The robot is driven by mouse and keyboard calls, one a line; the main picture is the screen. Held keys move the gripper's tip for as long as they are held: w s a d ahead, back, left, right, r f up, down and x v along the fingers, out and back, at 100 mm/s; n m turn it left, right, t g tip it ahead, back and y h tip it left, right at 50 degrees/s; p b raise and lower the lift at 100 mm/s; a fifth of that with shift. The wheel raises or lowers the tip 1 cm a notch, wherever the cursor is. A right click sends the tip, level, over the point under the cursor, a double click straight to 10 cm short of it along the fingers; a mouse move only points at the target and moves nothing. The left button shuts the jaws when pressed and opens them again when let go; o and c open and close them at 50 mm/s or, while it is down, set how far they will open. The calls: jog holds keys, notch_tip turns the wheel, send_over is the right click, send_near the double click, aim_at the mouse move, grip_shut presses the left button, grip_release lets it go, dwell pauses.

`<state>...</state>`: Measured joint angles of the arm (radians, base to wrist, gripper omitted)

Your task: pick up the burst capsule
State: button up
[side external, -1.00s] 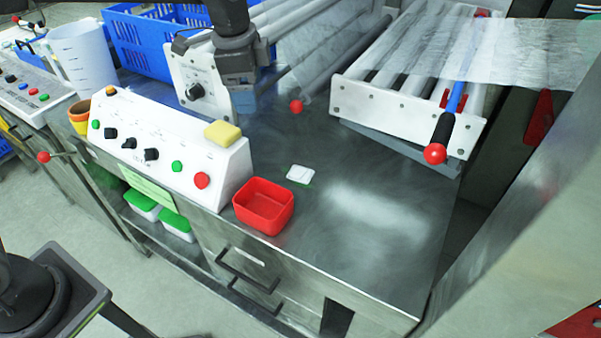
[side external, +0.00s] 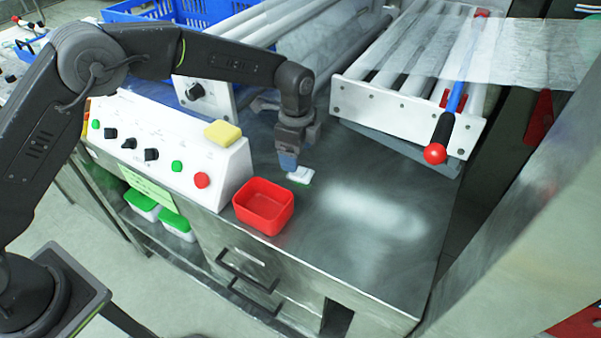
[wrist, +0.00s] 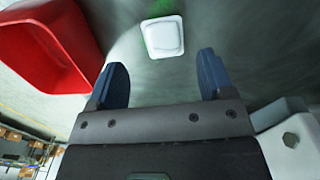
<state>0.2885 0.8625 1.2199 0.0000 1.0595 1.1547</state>
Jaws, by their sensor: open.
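The burst capsule (side external: 300,176) is a small white square pod with a green edge, lying on the steel worktop. My gripper (side external: 289,162) hangs just above and beside the capsule, pointing down. In the wrist view my gripper (wrist: 160,80) has its two blue fingers apart, with nothing between them. The capsule is partly covered by the fingers in the side view.
A red open bin (side external: 264,207) stands left of the capsule. The white control panel (side external: 170,140), with a yellow sponge (side external: 222,133) on top, is further left. A roller unit (side external: 400,105) with a red-knobbed lever stands at the back right. The worktop (side external: 375,235) to the right is clear.

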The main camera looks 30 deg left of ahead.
aim_at(300, 173)
jog(key=shift+w+f, duration=0.2)
jog(key=shift+f, duration=2.7)
jog(key=c, duration=1)
jog(key=shift+c, duration=0.2)
